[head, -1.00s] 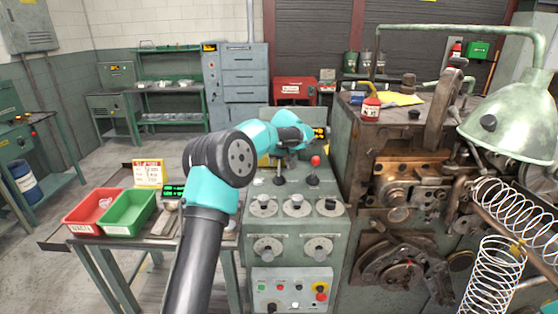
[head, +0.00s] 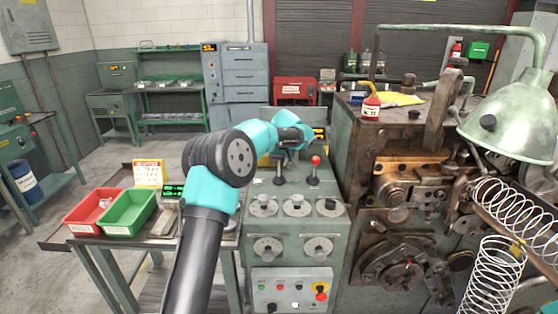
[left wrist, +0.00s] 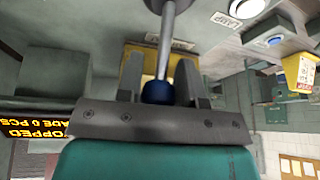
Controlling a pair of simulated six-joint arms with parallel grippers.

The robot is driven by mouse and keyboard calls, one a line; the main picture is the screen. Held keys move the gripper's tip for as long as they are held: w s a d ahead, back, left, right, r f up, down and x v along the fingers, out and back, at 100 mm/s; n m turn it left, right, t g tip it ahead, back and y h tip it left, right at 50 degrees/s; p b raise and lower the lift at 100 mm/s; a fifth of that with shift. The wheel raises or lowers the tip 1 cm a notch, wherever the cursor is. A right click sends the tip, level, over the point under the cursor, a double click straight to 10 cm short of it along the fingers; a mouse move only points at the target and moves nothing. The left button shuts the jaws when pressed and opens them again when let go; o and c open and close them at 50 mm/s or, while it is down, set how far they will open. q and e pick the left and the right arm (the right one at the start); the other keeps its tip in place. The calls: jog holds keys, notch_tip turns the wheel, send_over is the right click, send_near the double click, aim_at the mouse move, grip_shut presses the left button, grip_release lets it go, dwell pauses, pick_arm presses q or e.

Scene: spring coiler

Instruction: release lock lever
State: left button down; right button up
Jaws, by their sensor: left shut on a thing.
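In the left wrist view, a lever with a grey metal shaft (left wrist: 167,40) ends in a dark blue knob (left wrist: 157,92). My left gripper (left wrist: 162,75) is shut on this lever near its knob, with one finger on each side. In the head view my left gripper (head: 287,153) is above the green control cabinet (head: 265,220), near the dark base of a lever (head: 279,180); my arm hides most of the lever's upper part. A red-knobbed lever (head: 315,162) stands just to the right, apart from my gripper. My right gripper is not in view.
The rusty coiler machine (head: 410,180) stands right of the cabinet, with a green lamp (head: 510,120) and wire springs (head: 490,275). A red bin (head: 75,222) and a green bin (head: 115,230) sit on the left bench. A lit display (left wrist: 35,129) shows in the wrist view.

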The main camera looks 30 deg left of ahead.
pick_arm(q)
jog(key=shift+s+r, duration=0.1)
jog(key=shift+s, duration=0.05)
jog(key=shift+s+d+r+t+y, duration=0.2)
jog(key=shift+s+t+y, duration=0.3)
jog(key=shift+t, duration=0.3)
jog(key=shift+s+d+r+t+y, duration=0.15)
jog(key=shift+s+t+y, duration=0.3)
jog(key=shift+t, duration=0.35)
jog(key=shift+s+d+f+t+y, duration=0.1)
jog(key=shift+s+d+t+y, duration=0.2)
jog(key=shift+s+t, duration=0.35)
jog(key=shift+d+t, duration=0.15)
jog(key=shift+t, duration=0.1)
jog(key=c, duration=0.8)
grip_release()
jog(key=shift+f, duration=0.1)
jog(key=shift+c, duration=0.2)
jog(key=v, duration=1.7)
jog(key=shift+d, duration=0.15)
